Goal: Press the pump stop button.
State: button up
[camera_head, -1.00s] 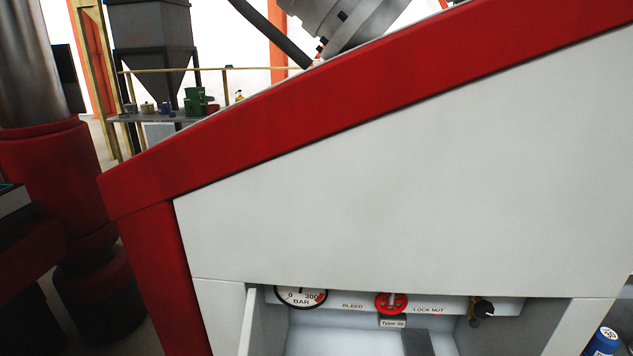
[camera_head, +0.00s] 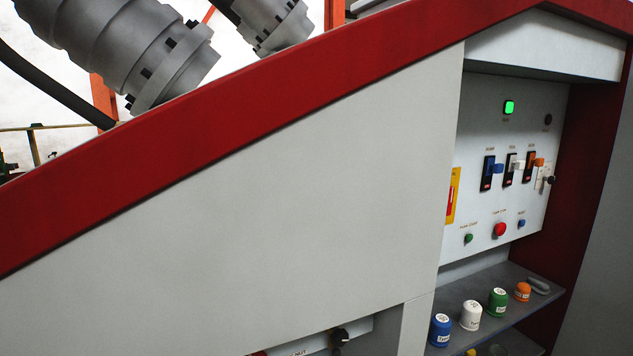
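A white control panel (camera_head: 531,110) is set into a recess at the right. Low on it, a red button (camera_head: 500,230) sits between a small green button (camera_head: 468,238) and a small blue button (camera_head: 521,223). The labels above them are too small to read surely, so I cannot confirm which is the pump stop button. A green lamp (camera_head: 509,107) glows near the panel's top. My gripper is not in view.
A grey shelf (camera_head: 545,312) below the panel holds blue, white, green and orange capped items. Levers with blue, white and orange handles (camera_head: 537,162) stick out above the buttons. A red sloped frame edge (camera_head: 240,157) and a plain grey wall (camera_head: 260,210) fill the left and middle.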

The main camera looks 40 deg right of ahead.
aim_at(500, 228)
jog(key=z, duration=1.45)
